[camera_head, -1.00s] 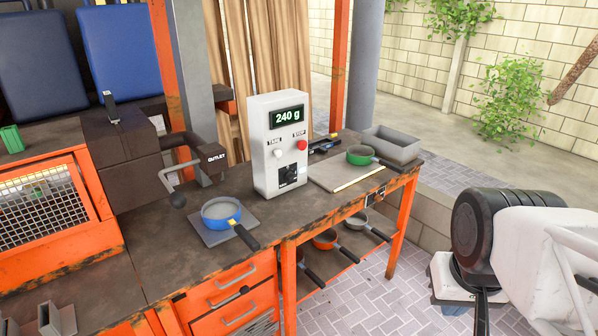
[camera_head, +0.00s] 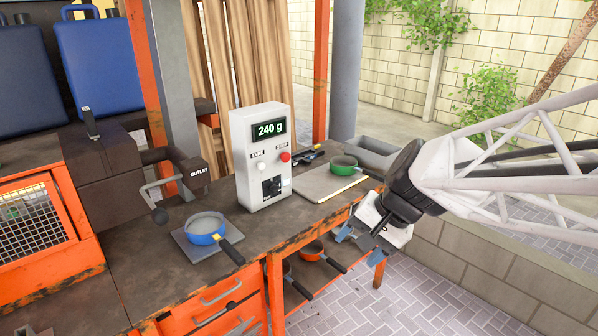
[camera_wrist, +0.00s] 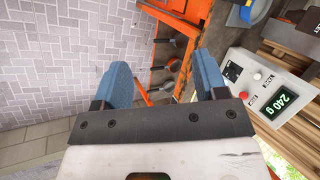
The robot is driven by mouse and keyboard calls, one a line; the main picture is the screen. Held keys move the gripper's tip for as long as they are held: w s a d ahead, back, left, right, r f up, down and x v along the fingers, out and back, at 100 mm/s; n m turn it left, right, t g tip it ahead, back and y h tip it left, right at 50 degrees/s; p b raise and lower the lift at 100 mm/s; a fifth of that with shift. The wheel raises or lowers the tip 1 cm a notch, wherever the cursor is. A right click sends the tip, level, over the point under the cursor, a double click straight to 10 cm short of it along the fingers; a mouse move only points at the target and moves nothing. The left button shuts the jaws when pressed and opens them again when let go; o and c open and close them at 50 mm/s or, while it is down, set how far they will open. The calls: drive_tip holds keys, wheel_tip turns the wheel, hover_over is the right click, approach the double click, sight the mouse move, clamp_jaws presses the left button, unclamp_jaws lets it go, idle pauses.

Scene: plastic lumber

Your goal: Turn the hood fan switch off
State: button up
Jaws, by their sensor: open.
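No switch labelled as a hood fan switch can be read in these views. A white control box (camera_head: 262,155) stands upright on the bench, showing "240 g". It carries a white button (camera_head: 262,166), a red button (camera_head: 285,157) and a black switch or knob (camera_head: 271,187) low on its front; its setting is too small to tell. The box also shows at the right of the wrist view (camera_wrist: 262,88). My gripper (camera_head: 360,246), with blue fingers, hangs off the bench's front right corner. It is open and empty in the wrist view (camera_wrist: 163,65), apart from the box.
A blue pan (camera_head: 207,229) sits on a plate left of the box. A green pan (camera_head: 343,162) and grey tray (camera_head: 370,150) are at the right. A block wall (camera_head: 490,270) stands behind my arm.

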drive_tip(key=w+a+f+m+t+y, duration=0.1)
drive_tip(key=w+a+f+m+y, duration=0.45)
drive_tip(key=w, duration=0.75)
drive_tip(key=w+a+m+t+y, duration=0.2)
drive_tip(key=w+a+m, duration=0.2)
drive_tip(key=w+a, duration=0.7)
drive_tip(key=w+f+m+t+y, duration=0.1)
drive_tip(key=w+f+m+t, duration=0.35)
drive_tip(key=w, duration=0.85)
drive_tip(key=m+t+h, duration=0.1)
drive_tip(key=m+t, duration=0.3)
drive_tip(key=m, duration=0.5)
approach(277, 191)
drive_tip(key=shift+r+x, duration=0.25)
drive_tip(key=shift+x, duration=1)
drive_tip(key=shift+x, duration=3.8)
drive_tip(key=shift+f, duration=0.15)
drive_tip(key=shift+c, duration=0.5)
